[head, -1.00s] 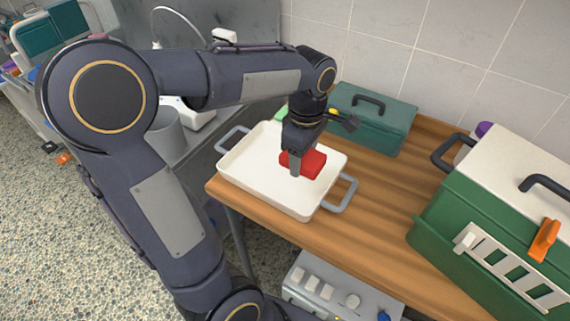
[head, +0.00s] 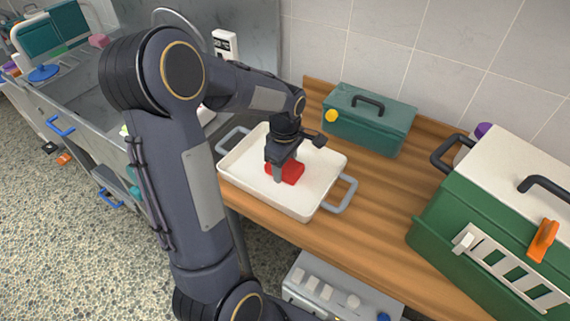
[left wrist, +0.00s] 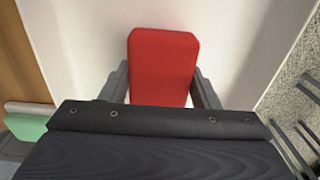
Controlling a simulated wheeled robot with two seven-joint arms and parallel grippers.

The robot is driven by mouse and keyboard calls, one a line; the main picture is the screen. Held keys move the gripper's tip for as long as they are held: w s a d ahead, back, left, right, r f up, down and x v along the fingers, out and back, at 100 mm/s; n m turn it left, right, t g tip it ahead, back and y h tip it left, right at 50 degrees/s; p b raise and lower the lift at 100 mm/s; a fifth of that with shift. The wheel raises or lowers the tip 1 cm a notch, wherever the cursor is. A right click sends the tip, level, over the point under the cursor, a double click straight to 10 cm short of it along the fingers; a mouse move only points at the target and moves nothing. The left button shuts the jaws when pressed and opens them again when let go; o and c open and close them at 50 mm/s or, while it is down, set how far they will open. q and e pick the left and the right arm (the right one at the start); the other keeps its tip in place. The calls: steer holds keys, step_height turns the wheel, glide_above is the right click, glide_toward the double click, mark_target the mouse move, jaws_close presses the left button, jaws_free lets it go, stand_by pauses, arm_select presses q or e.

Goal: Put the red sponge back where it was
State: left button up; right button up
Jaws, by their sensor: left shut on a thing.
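The red sponge (head: 290,172) is at the white tray (head: 250,185), over its middle. My left gripper (head: 282,174) points down and is shut on the sponge, with one finger on each side of it. In the left wrist view the sponge (left wrist: 163,66) sits between the two dark fingers, with white tray surface behind it. Whether the sponge touches the tray floor I cannot tell. My right gripper does not show.
The tray has grey handles and stands on a wooden table (head: 385,210). A teal toolbox (head: 368,122) is behind it. A green and white pet carrier (head: 500,230) stands at the right. A sink (head: 120,100) is at the left. Bare wood lies between tray and carrier.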

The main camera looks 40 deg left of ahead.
arm_select(q)
steer(key=shift+f, duration=0.1)
steer(key=o, duration=1)
steer(key=shift+c, duration=0.2)
step_height(320, 180, up, 11)
steer(key=s+d+m+t+h, duration=0.3)
steer(key=s+d+m+t, duration=0.2)
steer(key=s+d+m, duration=0.8)
steer(key=s+m, duration=0.4)
steer(key=shift+d+m+t+h+p, duration=0.3)
steer(key=shift+h, duration=0.1)
